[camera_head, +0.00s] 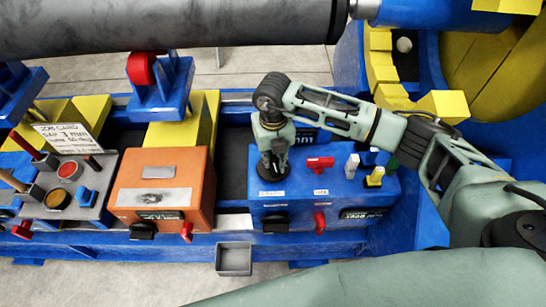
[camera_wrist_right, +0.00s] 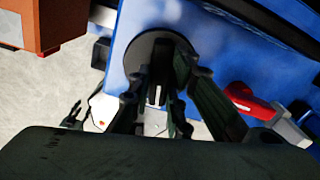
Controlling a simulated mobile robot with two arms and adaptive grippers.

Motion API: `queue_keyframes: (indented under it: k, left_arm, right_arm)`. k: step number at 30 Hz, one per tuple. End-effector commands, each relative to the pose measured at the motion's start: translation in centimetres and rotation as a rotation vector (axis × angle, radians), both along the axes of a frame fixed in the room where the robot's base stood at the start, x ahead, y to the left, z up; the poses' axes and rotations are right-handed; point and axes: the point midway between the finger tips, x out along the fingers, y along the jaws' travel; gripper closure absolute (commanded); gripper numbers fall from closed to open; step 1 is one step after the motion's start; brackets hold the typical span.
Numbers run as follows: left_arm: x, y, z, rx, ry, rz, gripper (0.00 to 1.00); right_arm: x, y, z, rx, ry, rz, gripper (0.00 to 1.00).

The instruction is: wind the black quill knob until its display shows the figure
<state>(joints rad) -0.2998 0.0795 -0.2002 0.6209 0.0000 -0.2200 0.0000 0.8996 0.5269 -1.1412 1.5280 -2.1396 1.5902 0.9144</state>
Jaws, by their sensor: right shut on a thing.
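My right gripper (camera_head: 272,162) points down onto the top of the blue control box (camera_head: 300,205), left of a red lever. In the right wrist view its fingers (camera_wrist_right: 160,85) are closed around the black quill knob (camera_wrist_right: 140,48), whose round dark base shows behind them. The fingers hide most of the knob. A dark display (camera_head: 306,137) at the back of the blue box is partly covered by my right arm, and its figure cannot be read. A white job card (camera_head: 68,138) stands at the left; its small writing is only partly legible. My left gripper is not in view.
A red lever (camera_head: 320,163) and white (camera_head: 352,165) and yellow (camera_head: 375,177) switches stand right of the knob. An orange box (camera_head: 165,185) is to the left. A grey tray (camera_head: 234,258) hangs below. A thick dark cylinder (camera_head: 180,25) crosses the top.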

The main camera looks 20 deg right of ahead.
Motion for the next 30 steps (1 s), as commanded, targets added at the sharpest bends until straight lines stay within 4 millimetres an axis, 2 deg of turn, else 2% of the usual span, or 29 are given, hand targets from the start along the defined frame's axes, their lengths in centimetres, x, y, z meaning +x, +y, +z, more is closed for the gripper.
queue_keyframes:
  k: [30]
  left_arm:
    - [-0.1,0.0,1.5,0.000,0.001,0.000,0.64]
  right_arm:
    - [0.1,0.0,0.2,0.001,-0.003,-0.869,1.00]
